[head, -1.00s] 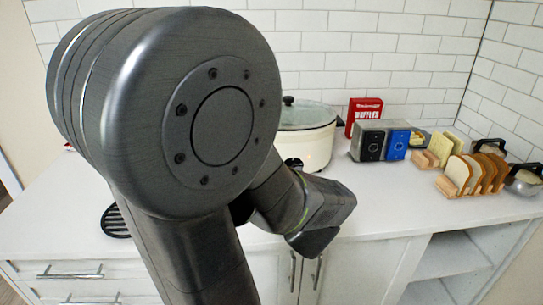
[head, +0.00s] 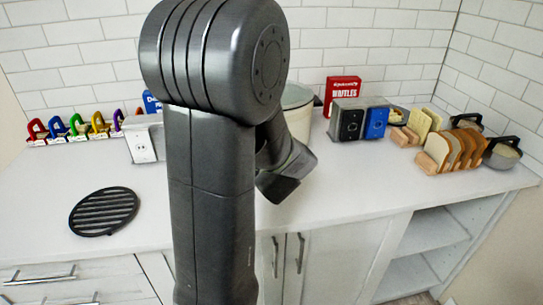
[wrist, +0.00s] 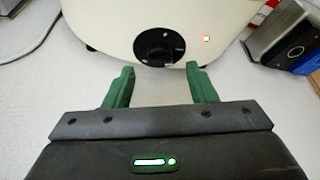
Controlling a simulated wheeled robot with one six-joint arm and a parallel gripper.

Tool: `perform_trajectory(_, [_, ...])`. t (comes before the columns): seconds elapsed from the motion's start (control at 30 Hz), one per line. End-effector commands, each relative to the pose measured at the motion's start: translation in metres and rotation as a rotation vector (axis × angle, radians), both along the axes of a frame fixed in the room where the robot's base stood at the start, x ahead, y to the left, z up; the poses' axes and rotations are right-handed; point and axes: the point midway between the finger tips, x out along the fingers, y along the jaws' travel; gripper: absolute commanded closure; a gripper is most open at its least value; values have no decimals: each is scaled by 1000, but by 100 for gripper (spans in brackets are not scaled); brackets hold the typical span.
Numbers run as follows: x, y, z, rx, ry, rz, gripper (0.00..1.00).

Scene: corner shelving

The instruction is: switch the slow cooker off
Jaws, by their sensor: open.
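The slow cooker (head: 299,112) is a cream pot on the counter by the back wall, partly hidden behind my arm in the head view. In the wrist view its cream front (wrist: 115,22) fills the top, with a black round knob (wrist: 158,46) low in the middle. A small orange-red light (wrist: 206,39) glows to the right of the knob. My gripper (wrist: 158,68) is open, its two green fingers apart just in front of the knob, one toward each side. Nothing is between the fingers, and they appear not to touch the knob. The fingers are hidden in the head view.
A black trivet (head: 104,211) lies at left. The front counter is clear.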

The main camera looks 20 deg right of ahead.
Motion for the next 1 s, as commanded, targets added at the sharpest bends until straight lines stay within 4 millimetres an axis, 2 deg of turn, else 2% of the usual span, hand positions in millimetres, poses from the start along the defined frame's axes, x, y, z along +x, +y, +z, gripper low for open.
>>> perform_trajectory(0.1, [14,-5,-6,1,0,2,49])
perform_trajectory(0.3, [27,-10,-11,0,1,1,49])
perform_trajectory(0.63, [29,-11,-12,-1,0,0,49])
perform_trajectory(0.67, [29,-11,-12,-1,0,0,51])
perform_trajectory(0.87, [29,-11,-12,-1,0,0,90])
perform_trajectory(0.9, [29,-11,-12,0,0,0,94])
perform_trajectory(1.0, [29,-11,-12,-1,0,0,94])
